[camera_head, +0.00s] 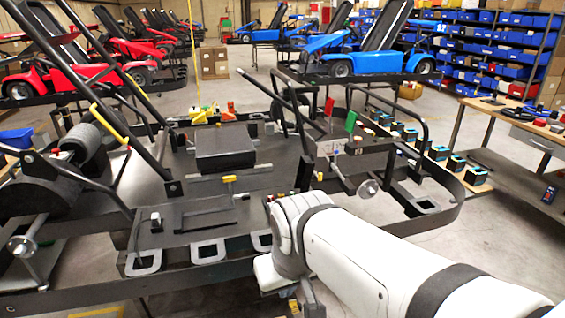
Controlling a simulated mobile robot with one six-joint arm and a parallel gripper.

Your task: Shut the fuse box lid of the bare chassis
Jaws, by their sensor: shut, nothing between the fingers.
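The bare chassis (90,296) is a dark tubular frame with a flat floor, filling the middle of the view. Small coloured bits that look like fuses (284,195) show just behind my white wrist, partly hidden by it. A dark upright plate (305,174) stands beside them and may be the raised fuse box lid; I cannot tell for sure. My gripper (307,299) hangs below the wrist at the bottom edge, mostly cut off, shut and empty. It appears on the near side of the coloured bits; any contact is hidden.
A black box (224,146) sits mid-chassis, with a flat black panel (205,213) nearer.

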